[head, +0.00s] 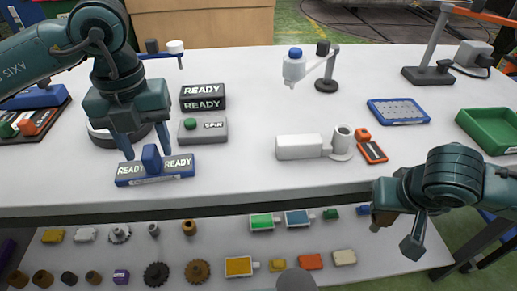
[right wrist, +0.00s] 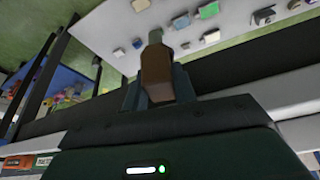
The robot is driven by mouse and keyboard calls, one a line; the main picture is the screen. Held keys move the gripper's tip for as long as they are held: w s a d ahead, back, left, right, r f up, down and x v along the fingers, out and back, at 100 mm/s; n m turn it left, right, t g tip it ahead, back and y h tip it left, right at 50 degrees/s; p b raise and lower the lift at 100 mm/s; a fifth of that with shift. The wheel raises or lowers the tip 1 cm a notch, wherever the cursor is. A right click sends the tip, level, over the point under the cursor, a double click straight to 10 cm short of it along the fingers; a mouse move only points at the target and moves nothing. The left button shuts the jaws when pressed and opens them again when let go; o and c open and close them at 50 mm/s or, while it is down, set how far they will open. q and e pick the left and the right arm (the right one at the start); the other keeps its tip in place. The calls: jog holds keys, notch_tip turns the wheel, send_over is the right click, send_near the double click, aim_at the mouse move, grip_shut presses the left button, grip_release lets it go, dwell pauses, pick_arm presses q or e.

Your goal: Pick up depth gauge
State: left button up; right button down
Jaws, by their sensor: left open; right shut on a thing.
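I cannot tell for sure which thing is the depth gauge. My left gripper (head: 145,148) is open, pointing down over a blue block (head: 180,172) with a raised blue post and READY labels on both sides. Its fingers are on either side of the post; contact cannot be made out. My right gripper (head: 398,232) is beyond the table's front edge at the right. It is shut on a brown block-like thing (right wrist: 156,72) with a greyish tip, seen between the fingers in the right wrist view. In the head view most of that thing is hidden.
Behind the left gripper are a black READY block (head: 203,97) and a grey SPIN box (head: 203,131) with a green button. A white cylinder (head: 299,147), a blue tray (head: 398,111) and a green bin (head: 493,129) stand to the right. A lower shelf (head: 205,267) holds several small parts.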

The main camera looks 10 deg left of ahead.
pick_arm(q)
notch_tip(320, 180, down, 2)
jog(key=shift+f, duration=0.1)
grip_shut()
dwell(0.5)
